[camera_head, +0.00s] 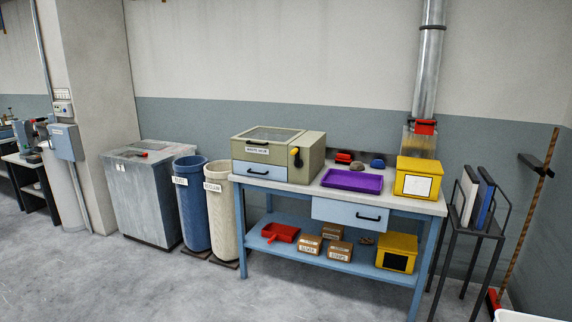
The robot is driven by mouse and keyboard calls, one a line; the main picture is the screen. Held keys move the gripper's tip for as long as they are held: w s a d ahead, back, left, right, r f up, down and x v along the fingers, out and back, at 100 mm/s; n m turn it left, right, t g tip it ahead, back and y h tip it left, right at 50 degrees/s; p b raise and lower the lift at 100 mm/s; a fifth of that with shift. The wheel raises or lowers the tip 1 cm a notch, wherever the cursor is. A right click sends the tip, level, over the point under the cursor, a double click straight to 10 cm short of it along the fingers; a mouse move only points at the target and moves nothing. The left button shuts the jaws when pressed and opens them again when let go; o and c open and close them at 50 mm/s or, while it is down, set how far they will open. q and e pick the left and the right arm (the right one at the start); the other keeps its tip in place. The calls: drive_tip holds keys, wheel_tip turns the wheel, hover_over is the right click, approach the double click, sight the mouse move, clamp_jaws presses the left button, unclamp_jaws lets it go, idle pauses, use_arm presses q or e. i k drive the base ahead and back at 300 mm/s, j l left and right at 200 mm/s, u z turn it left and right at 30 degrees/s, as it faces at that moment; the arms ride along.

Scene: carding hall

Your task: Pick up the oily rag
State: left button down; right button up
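I cannot pick out the oily rag with certainty. A small crumpled brown thing (367,240) lies on the lower shelf of the blue workbench (300,215), between the small cardboard boxes and a yellow box, and could be a rag. A small tan lump (357,166) sits on the bench top behind the purple tray; it is too small to identify. Neither of my grippers is in view.
The bench top carries a greenish cabinet (263,145), purple tray (352,181) and yellow box (418,178). Blue (193,215) and cream (222,220) bins and a grey metal bin (150,200) stand left. A dark rack (470,235) stands right. The front floor is clear.

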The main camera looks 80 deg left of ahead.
sight(355, 166)
drive_tip(key=u, duration=2.2)
drive_tip(key=i+j+z, duration=0.1)
drive_tip(key=i+z, duration=0.15)
drive_tip(key=i, duration=3.55)
